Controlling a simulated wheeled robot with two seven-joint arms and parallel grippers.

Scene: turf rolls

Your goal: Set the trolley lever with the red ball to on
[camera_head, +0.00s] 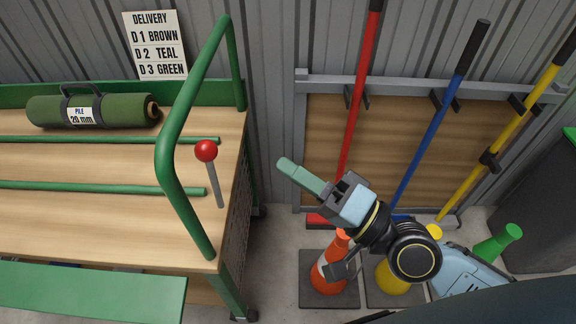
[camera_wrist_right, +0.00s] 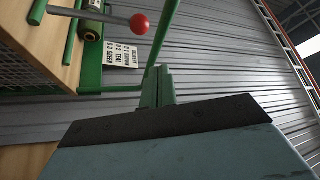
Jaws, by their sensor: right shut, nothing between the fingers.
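The lever's red ball (camera_head: 206,151) tops a grey rod (camera_head: 216,186) at the right end of the trolley (camera_head: 110,230), beside its green handle. The rod stands tilted, its ball up and to the left in the head view. The red ball also shows in the right wrist view (camera_wrist_right: 139,23), with its rod running left. My right gripper (camera_head: 284,164) is shut and empty, to the right of the ball and apart from it, pointing toward the trolley. Its shut fingers show in the wrist view (camera_wrist_right: 157,88). No on or off marking is readable. My left gripper is not in view.
A green turf roll (camera_head: 92,110) lies at the back left. Red, blue and yellow brooms hang on a rack (camera_head: 430,88) at right; orange, yellow and green cones (camera_head: 499,243) stand below.

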